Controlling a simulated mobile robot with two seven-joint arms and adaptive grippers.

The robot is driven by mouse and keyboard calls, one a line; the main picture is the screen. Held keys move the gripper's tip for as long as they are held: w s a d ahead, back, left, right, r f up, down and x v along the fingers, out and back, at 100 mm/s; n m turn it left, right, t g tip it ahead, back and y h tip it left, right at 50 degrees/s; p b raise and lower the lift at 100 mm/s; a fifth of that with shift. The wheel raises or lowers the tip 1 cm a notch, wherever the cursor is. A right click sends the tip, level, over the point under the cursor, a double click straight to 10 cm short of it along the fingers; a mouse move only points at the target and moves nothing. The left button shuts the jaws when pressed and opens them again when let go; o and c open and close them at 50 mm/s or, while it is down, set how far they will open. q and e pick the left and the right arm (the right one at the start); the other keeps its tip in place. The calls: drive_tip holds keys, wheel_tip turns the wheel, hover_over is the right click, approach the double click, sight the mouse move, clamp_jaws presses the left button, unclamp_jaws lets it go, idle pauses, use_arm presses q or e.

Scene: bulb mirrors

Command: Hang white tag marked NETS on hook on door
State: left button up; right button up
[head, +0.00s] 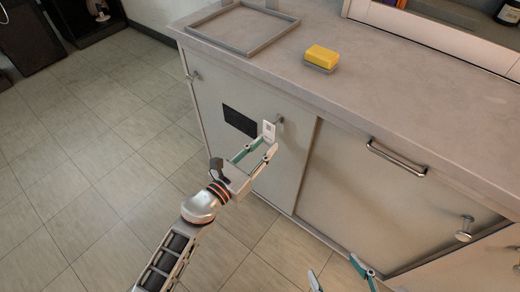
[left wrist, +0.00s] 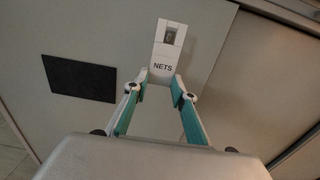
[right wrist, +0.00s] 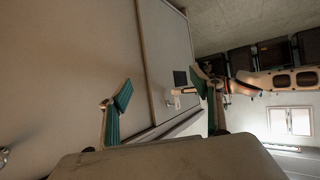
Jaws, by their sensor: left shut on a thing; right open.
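The white tag (head: 268,130) is held upright in front of the cabinet door (head: 222,97). In the left wrist view the tag (left wrist: 167,56) reads NETS and has a squarish opening near its top, with something grey showing through it. My left gripper (head: 267,147) is shut on the tag's lower end. The hook (head: 280,120) on the door shows just right of the tag in the head view. I cannot tell whether it passes through the opening. My right gripper (head: 334,267) is open and empty, low in front of the cabinet; its spread fingers show in the right wrist view (right wrist: 163,77).
A black panel (head: 240,121) is on the door left of the tag. A bar handle (head: 397,158) and a round knob (head: 464,229) stick out at the right. The counter (head: 400,95) holds a yellow sponge (head: 322,56) and a grey frame (head: 242,48). The floor at left is clear.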

sight(270, 143)
use_arm(q)
drive_tip(key=shift+x, duration=1.45)
drive_tip(key=shift+w+f+b, duration=0.1)
drive_tip(key=shift+f+b, duration=0.25)
drive_tip(key=shift+w+d+f, duration=0.1)
drive_tip(key=shift+d+f, duration=0.05)
drive_tip(key=shift+w+d+f, duration=0.1)
drive_tip(key=shift+w, duration=0.05)
drive_tip(key=shift+w+d+b, duration=0.1)
drive_tip(key=shift+w+b, duration=0.05)
drive_tip(key=shift+b, duration=0.25)
use_arm(e)
drive_tip(key=shift+w+a+r+m, duration=0.3)
drive_tip(key=shift+w+a+r, duration=0.15)
drive_tip(key=shift+a, duration=0.2)
drive_tip(key=shift+s, duration=0.15)
use_arm(q)
drive_tip(key=o, duration=0.9)
